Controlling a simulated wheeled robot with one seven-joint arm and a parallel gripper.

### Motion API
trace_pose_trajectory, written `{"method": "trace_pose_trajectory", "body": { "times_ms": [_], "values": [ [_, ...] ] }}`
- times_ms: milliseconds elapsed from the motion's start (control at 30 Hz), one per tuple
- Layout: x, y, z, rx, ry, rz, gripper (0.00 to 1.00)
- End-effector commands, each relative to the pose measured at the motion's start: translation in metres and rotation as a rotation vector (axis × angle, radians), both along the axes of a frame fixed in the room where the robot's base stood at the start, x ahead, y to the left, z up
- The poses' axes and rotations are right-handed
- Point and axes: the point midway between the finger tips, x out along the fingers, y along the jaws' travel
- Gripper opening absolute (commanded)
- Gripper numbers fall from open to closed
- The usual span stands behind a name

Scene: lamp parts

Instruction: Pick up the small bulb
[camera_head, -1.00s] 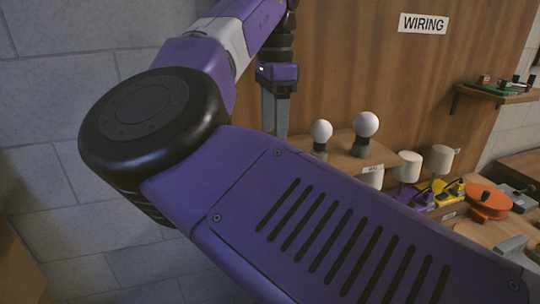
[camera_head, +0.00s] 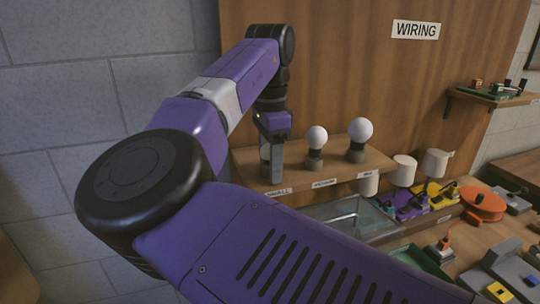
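My gripper (camera_head: 273,176) points down at the left end of the wooden bulb shelf (camera_head: 331,175), above the label SMALL (camera_head: 278,192). A pale bit of the small bulb (camera_head: 264,151) shows at the left edge of the grey fingers, which hide most of it. I cannot tell whether the fingers are open or shut, or whether they touch it. The medium bulb (camera_head: 316,137) stands upright in a grey base just right of my gripper. A larger bulb (camera_head: 360,131) stands upright farther right.
A clear tray (camera_head: 362,222) sits below the shelf. White shades (camera_head: 403,170), yellow and purple parts and an orange round part (camera_head: 483,202) lie to the right. A small wall shelf (camera_head: 480,100) is at far right. My arm covers the lower left.

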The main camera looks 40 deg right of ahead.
Motion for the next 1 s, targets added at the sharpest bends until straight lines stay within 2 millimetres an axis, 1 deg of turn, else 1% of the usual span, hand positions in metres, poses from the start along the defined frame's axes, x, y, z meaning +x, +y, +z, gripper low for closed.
{"method": "trace_pose_trajectory", "body": {
  "times_ms": [33, 167, 200, 233, 500, 667, 767, 867, 967, 1000],
  "values": [
    [0.000, 0.000, 0.000, 0.000, 0.000, 0.000, 0.44],
    [0.000, 0.000, 0.000, 0.000, 0.000, 0.000, 0.19],
    [0.000, 0.000, 0.000, 0.000, 0.000, 0.000, 0.11],
    [0.000, 0.000, 0.000, 0.000, 0.000, 0.000, 0.06],
    [0.000, 0.000, 0.002, 0.000, -0.001, 0.000, 0.06],
    [0.001, -0.001, 0.010, -0.002, -0.001, 0.000, 0.06],
    [0.000, -0.001, 0.021, -0.001, -0.003, -0.001, 0.06],
    [0.000, -0.001, 0.038, -0.002, -0.002, -0.001, 0.06],
    [0.000, -0.001, 0.058, -0.003, -0.002, -0.001, 0.06],
    [0.000, 0.000, 0.068, 0.001, -0.004, -0.001, 0.06]
  ]
}}
